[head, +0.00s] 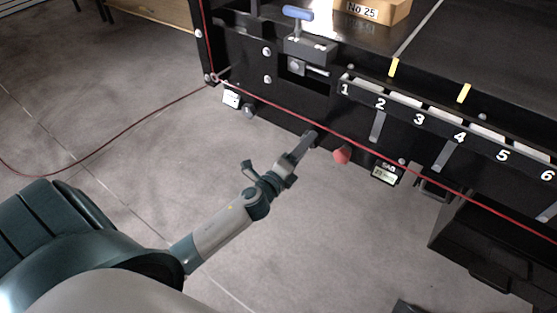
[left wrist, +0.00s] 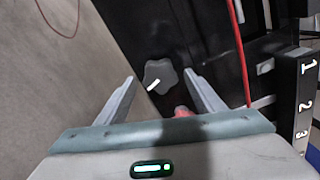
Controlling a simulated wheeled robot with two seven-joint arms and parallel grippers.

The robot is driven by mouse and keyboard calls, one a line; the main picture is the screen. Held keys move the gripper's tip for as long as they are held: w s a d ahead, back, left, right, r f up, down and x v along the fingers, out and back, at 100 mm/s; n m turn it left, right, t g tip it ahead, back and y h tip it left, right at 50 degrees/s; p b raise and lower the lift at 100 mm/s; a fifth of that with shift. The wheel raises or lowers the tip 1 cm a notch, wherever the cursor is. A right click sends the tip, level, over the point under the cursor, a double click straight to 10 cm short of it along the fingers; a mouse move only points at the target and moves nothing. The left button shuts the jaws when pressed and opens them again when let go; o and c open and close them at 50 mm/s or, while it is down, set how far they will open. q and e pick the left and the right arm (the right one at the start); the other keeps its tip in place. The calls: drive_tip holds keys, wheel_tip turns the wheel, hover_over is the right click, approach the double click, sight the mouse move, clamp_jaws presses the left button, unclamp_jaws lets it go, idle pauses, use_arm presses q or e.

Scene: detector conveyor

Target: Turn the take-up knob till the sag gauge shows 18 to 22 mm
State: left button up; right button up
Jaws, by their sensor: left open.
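The grey lobed knob (left wrist: 161,75) has a white mark slanting from lower left to upper right in the left wrist view. In the head view the small grey knob (head: 248,111) is on the conveyor's lower side, by a white label. My left gripper (head: 309,140) is open and empty, by the lower side to the knob's right. In the left wrist view its fingers (left wrist: 160,80) stand apart, with the knob beyond and between them, not visibly touched. The sag gauge (head: 386,173), labelled SAG, is to the right; its reading is too small to tell. My right gripper is not visible.
A red mushroom-shaped button (head: 341,156) is close beside my left gripper; red also shows between the fingers (left wrist: 181,112). A red cord (head: 300,120) runs along the conveyor side. A blue T-handle (head: 298,13) stands above. The floor (head: 110,100) at left is mostly clear.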

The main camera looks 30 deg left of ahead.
use_arm(q)
drive_tip(key=s+b, duration=0.4)
drive_tip(key=s, duration=1.2)
drive_tip(key=shift+a, duration=0.25)
drive_tip(key=shift+w+f, duration=0.1)
drive_tip(key=s+a+f+n+g, duration=0.1)
drive_tip(key=s+f+n+g, duration=0.2)
drive_tip(key=f, duration=0.9)
drive_tip(key=s+a+f+n+g+y, duration=0.1)
drive_tip(key=s+f+n+g, duration=0.15)
drive_tip(key=f, duration=1.05)
drive_tip(key=s+f+n+g, duration=0.3)
drive_tip(key=f+n, duration=0.1)
drive_tip(key=f, duration=0.8)
drive_tip(key=s+d+f+n+g, duration=0.3)
drive_tip(key=s+f, duration=0.9)
drive_tip(key=s, duration=0.4)
drive_tip(key=s+d+f+n+g, duration=0.4)
drive_tip(key=s+f+n, duration=0.3)
drive_tip(key=s+f, duration=0.5)
drive_tip(key=s+g, duration=0.1)
drive_tip(key=s, duration=0.4)
drive_tip(key=shift+f, duration=0.35)
drive_tip(key=shift+w+g, duration=0.1)
drive_tip(key=shift+g, duration=0.15)
